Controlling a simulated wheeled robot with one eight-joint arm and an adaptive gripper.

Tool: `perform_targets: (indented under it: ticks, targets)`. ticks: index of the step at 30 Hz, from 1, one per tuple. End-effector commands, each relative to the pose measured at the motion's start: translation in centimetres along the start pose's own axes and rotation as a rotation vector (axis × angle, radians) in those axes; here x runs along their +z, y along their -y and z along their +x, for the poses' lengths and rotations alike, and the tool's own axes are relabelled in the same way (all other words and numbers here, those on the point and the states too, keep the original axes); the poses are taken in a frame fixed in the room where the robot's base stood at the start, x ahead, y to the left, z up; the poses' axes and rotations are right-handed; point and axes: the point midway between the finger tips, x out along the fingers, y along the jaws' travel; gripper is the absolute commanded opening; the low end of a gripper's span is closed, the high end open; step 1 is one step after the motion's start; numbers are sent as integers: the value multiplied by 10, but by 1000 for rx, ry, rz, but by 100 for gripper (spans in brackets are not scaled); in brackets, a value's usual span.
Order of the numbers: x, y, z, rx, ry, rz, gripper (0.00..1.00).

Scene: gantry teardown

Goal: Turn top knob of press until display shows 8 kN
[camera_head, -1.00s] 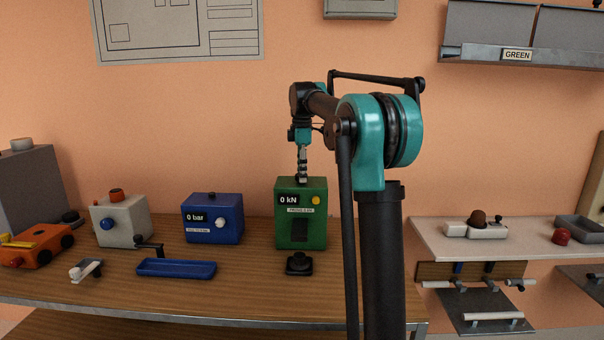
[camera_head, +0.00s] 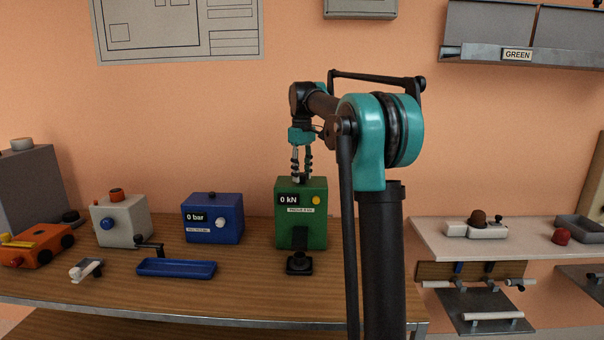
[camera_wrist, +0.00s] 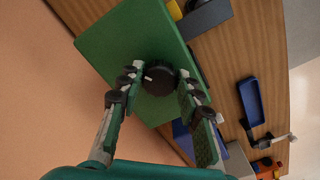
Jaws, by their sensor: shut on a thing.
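The press is a green box (camera_head: 315,225) on the wooden bench. Its black display (camera_head: 289,199) reads 0 kN, with a white label under it. My gripper (camera_head: 302,175) points down at the top of the press. In the wrist view, the dark round top knob (camera_wrist: 158,78) with a white pointer mark sits on the green top face (camera_wrist: 100,45). There the gripper's fingers (camera_wrist: 158,88) stand on either side of the knob and are closed on it. In the head view the fingers hide the knob.
A blue box (camera_head: 212,219) reading 0 bar stands left of the press, with a blue tray (camera_head: 176,268) before it. A white box (camera_head: 121,220) and an orange device (camera_head: 37,245) stand further left. A black pedestal (camera_head: 299,264) is in front of the press.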

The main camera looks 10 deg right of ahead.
Motion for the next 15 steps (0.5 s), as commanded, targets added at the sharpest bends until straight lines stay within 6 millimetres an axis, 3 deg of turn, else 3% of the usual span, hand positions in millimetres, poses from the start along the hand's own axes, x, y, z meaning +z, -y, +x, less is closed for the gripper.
perform_targets:
  ticks: [15]
  targets:
    - [-1,1,0,1,-1,490,6]
